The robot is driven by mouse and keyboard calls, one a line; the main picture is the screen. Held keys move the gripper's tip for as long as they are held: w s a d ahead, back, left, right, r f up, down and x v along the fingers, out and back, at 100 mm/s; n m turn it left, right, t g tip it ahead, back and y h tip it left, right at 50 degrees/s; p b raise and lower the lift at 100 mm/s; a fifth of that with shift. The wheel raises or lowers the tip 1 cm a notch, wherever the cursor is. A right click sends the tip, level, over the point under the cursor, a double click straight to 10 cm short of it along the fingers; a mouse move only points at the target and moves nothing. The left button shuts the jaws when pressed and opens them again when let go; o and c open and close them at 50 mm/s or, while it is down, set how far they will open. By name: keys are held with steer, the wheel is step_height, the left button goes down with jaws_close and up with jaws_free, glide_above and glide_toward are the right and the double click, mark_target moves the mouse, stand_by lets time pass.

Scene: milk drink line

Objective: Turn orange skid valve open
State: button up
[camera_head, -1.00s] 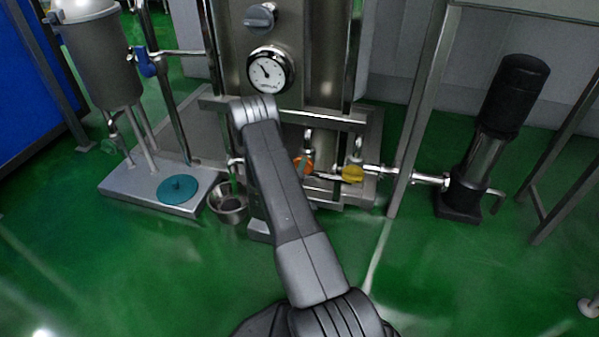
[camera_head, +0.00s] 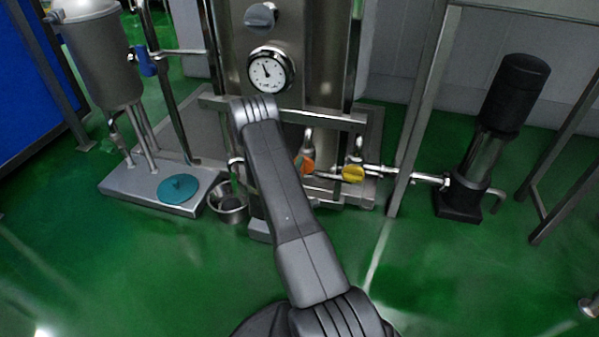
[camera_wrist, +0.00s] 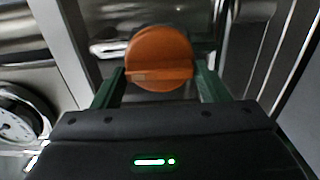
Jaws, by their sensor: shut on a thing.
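My gripper is shut on this handle, with the bar lying roughly level across the picture. In the head view my gripper is hidden behind my arm.
A yellow valve (camera_head: 353,174) sits just right of the orange one. A pressure gauge (camera_head: 271,71) and a grey knob (camera_head: 260,17) are above. A metal bucket (camera_head: 230,206) stands on the left, a black-topped pump (camera_head: 487,140) on the right. The green floor in front is clear.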

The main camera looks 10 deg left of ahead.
steer(key=o, duration=0.8)
steer(key=shift+o, duration=0.2)
steer(key=s+p, duration=0.4)
steer(key=s, duration=0.9)
steer(key=shift+s+a, duration=0.25)
steer(key=shift+s, duration=0.15)
steer(key=w+b, duration=0.4)
steer(key=w, duration=1)
steer(key=shift+d, duration=0.25)
steer(key=shift+s, duration=0.1)
